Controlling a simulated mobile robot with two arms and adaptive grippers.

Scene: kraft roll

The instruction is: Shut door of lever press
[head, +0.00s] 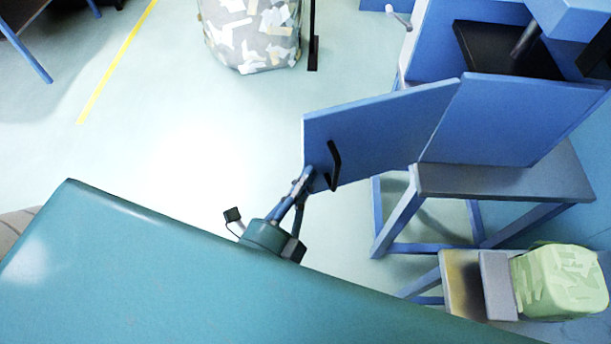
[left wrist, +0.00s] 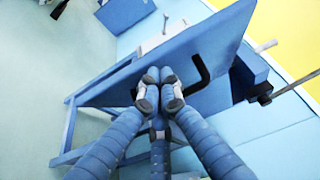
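The lever press (head: 450,35) is a blue box with a dark inside, on a grey-topped stand at the right of the head view. Its blue door (head: 390,125) stands swung open, out to the left, beside another blue panel (head: 510,120). The door carries a black bent handle (head: 335,165), also seen in the left wrist view (left wrist: 202,72). My left gripper (head: 307,176) is at the door's lower left edge, just left of the handle. In the left wrist view its fingertips (left wrist: 160,78) are together with nothing visible between them; contact with the door is unclear. My right gripper is out of view.
A grey stand (head: 500,180) with blue legs carries the press. A green wrapped block (head: 560,282) lies at the lower right. A patterned bin (head: 252,35) and black post (head: 313,40) stand at the top. Open floor (head: 190,130) lies left of the door.

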